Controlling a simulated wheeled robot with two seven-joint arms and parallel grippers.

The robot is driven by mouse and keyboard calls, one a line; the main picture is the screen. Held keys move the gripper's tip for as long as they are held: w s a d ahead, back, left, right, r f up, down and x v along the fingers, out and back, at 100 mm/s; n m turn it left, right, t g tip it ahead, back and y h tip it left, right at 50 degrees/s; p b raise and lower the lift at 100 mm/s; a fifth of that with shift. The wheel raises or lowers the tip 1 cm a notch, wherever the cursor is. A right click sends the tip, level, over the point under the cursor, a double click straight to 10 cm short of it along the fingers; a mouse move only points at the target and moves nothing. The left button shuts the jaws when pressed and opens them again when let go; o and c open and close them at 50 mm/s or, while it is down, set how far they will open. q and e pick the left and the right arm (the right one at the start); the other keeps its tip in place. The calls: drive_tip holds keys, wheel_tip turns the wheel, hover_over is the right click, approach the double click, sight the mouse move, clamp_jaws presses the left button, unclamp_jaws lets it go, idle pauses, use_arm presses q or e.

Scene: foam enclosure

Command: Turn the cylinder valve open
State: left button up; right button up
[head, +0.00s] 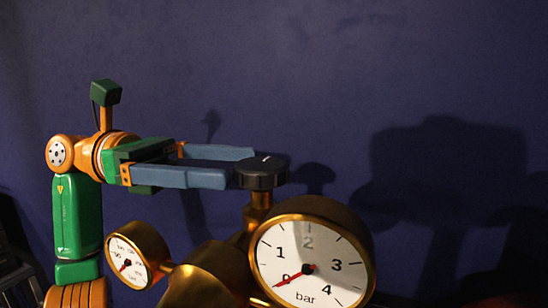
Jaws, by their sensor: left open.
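The cylinder valve knob (262,173) is black and round with a pale mark on top. It sits on a brass stem above a brass regulator body (205,276). My left gripper (238,166) comes in from the left with two blue-grey fingers spread apart. Its fingertips reach the left side of the knob; the near fingertip is close to the knob's edge, and I cannot tell whether it touches. The fingers hold nothing. My right gripper is not in view.
A large brass gauge (308,250) marked in bar stands just below and right of the knob, its red needle near 0. A smaller brass gauge (128,262) stands at lower left. A plain dark blue wall (330,70) lies behind, with shadows on it. The space above the knob is clear.

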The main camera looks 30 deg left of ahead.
sight(256, 163)
use_arm(q)
drive_tip(key=d, duration=0.2)
drive_tip(key=s+d, duration=0.1)
drive_tip(key=d, duration=0.1)
drive_tip(key=shift+r+p, duration=0.35)
drive_tip(key=shift+w+d+f, duration=0.15)
drive_tip(key=shift+w+d, duration=0.4)
drive_tip(key=shift+d, duration=0.1)
drive_tip(key=shift+w+a+f, duration=0.15)
drive_tip(key=shift+w, duration=0.4)
drive_tip(key=shift+s, duration=0.35)
drive_tip(key=c, duration=1)
drive_tip(key=shift+w, duration=0.1)
drive_tip(key=c, duration=0.3)
drive_tip(key=shift+c, duration=0.4)
drive_tip(key=shift+f+n+t+y+b, duration=0.2)
drive_tip(key=shift+n+t+y+b, duration=0.25)
drive_tip(key=shift+t, duration=0.25)
drive_tip(key=shift+r+n+t+y+b, duration=0.1)
drive_tip(key=shift+n+t+y+b, duration=0.25)
drive_tip(key=shift+n+t, duration=0.3)
drive_tip(key=shift+r+n+t+y, duration=0.15)
drive_tip(key=shift+n+t+y, duration=0.25)
drive_tip(key=shift+t, duration=0.25)
drive_tip(key=o, duration=1.4)
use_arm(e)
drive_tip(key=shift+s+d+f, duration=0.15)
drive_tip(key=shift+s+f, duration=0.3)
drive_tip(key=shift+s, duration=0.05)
